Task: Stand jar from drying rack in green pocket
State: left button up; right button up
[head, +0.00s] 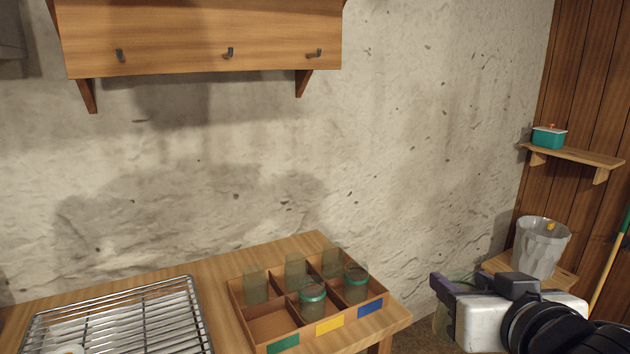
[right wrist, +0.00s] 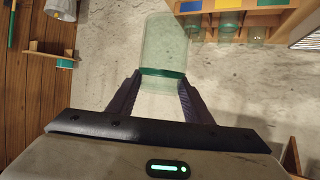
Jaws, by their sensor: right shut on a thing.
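My right gripper (head: 437,291) is at the lower right of the head view, to the right of the table and apart from the divided wooden crate (head: 246,312). It is shut on a clear greenish jar (right wrist: 165,45) with a green band, best seen between its fingers in the right wrist view. In the head view the gripper hides most of this jar. The green pocket, the crate's front left compartment (head: 272,326) behind the green label (head: 283,343), looks empty. The wire drying rack (head: 120,318) lies at the left of the table. My left gripper is not in view.
Green-banded jars stand in the yellow-label pocket (head: 313,301) and blue-label pocket (head: 356,284). Clear glasses (head: 256,287) stand in the back row. A wooden cabinet (head: 200,37) with hooks hangs above. A grey bin (head: 540,250) stands at the right.

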aim_at(273, 332)
jog(key=z, duration=1.25)
jog(key=i, duration=1.45)
jog(key=u, duration=2.8)
